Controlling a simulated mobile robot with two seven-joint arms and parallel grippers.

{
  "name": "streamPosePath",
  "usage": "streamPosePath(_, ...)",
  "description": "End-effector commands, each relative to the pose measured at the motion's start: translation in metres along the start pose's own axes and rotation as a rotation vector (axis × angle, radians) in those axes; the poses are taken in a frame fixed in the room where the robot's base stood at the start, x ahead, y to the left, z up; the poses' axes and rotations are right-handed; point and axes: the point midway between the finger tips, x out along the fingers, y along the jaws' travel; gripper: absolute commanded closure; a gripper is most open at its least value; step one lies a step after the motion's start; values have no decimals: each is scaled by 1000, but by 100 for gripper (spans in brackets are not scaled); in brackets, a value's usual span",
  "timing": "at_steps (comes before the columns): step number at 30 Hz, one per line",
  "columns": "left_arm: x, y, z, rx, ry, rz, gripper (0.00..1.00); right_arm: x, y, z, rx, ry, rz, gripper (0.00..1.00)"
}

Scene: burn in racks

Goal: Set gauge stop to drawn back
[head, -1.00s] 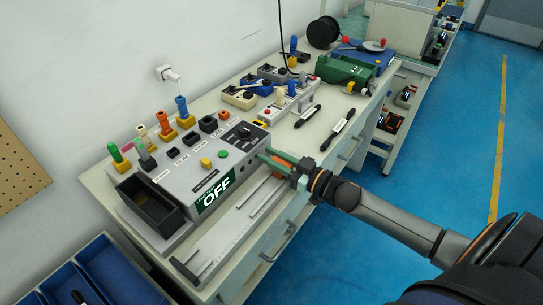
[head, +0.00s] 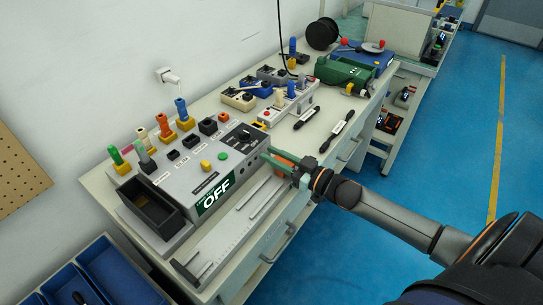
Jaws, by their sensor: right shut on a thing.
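The gauge (head: 226,236) is a long grey plate with scale marks and a slot, along the bench's front edge before the grey test box. An orange piece (head: 284,161), seemingly the gauge stop, is at the far right end of this plate. My right gripper (head: 278,159), with green fingers, comes in from the right and is shut on it. The fingers hide much of the piece, so its exact seat on the rail cannot be told. My left gripper is not in view.
The grey test box (head: 203,175) with its "OFF" display stands close behind the gauge. A black bin (head: 150,205) is at its left end. Two black tools (head: 306,118) lie on the bench behind my gripper. Blue bins (head: 115,270) stand at lower left.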

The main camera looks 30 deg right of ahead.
Motion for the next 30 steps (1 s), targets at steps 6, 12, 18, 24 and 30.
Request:
streamPosePath(6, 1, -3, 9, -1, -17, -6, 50, 0, 0, 0, 0, 0, 1, 68)
streamPosePath(12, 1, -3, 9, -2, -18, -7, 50, 0, 0, 0, 0, 0, 1, 46)
streamPosePath(18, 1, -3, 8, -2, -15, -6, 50, 0, 0, 0, 0, 0, 1, 43)
streamPosePath(24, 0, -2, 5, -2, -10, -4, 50, -5, 0, 1, 0, -1, 1, 43)
streamPosePath(30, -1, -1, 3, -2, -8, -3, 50, -29, 0, 1, 1, -5, 1, 43)
